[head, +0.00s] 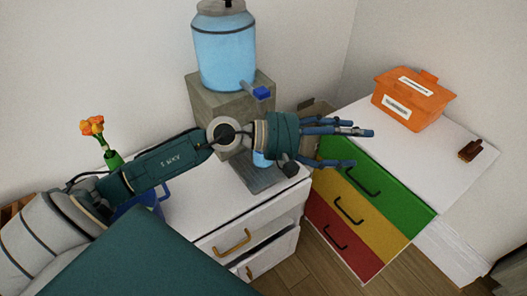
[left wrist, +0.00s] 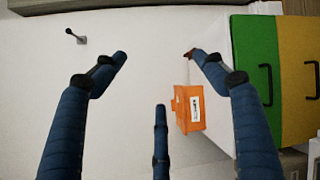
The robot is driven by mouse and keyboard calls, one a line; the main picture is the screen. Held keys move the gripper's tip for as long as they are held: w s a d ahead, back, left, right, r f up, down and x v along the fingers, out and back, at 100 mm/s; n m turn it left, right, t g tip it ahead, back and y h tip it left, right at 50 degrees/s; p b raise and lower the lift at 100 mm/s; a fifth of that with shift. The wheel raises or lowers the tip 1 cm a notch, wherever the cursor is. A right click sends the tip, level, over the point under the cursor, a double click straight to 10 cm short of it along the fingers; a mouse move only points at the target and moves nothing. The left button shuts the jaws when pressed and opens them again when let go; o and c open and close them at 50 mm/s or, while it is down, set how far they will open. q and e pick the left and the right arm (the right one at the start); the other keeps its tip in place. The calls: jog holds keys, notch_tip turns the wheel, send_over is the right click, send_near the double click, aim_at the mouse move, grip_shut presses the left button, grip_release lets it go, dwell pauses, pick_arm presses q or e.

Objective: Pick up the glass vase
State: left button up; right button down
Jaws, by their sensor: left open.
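A small green vase (head: 113,160) with orange flowers stands at the left in the head view, behind my left arm; its lower part is hidden. It is the only vase I see, and I cannot tell whether it is glass. My left gripper (head: 361,148) is open and empty, in the air in front of the colourful drawers, well to the right of the vase. Its spread fingers also show in the left wrist view (left wrist: 157,62), with no vase between them. My right gripper is not in view.
A blue water dispenser (head: 225,60) stands on a stone-like block (head: 215,100) behind my arm. A white cabinet (head: 200,215) is below. An orange box (head: 410,98) and a small brown object (head: 470,150) sit on the white top of the green, yellow and red drawers (head: 350,205).

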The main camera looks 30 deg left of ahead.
pick_arm(q)
jog(key=a+f+m+g+y, duration=0.1)
jog(key=a+f+m+y, duration=0.25)
jog(key=a, duration=0.55)
jog(key=a+f+m+g+y, duration=0.1)
jog(key=a+f+m+y, duration=0.1)
jog(key=a+m+y, duration=0.5)
jog(key=a+f+m+g+y, duration=0.1)
jog(key=a+f+m+y, duration=0.15)
jog(key=a, duration=0.85)
jog(key=p+x, duration=0.4)
jog(key=x, duration=0.7)
jog(key=shift+a+p, duration=0.25)
jog(key=shift+p, duration=0.15)
jog(key=shift+w+r, duration=0.1)
jog(key=c, duration=1.8)
jog(key=shift+w+r, duration=0.1)
jog(key=shift+w, duration=0.05)
grip_shut()
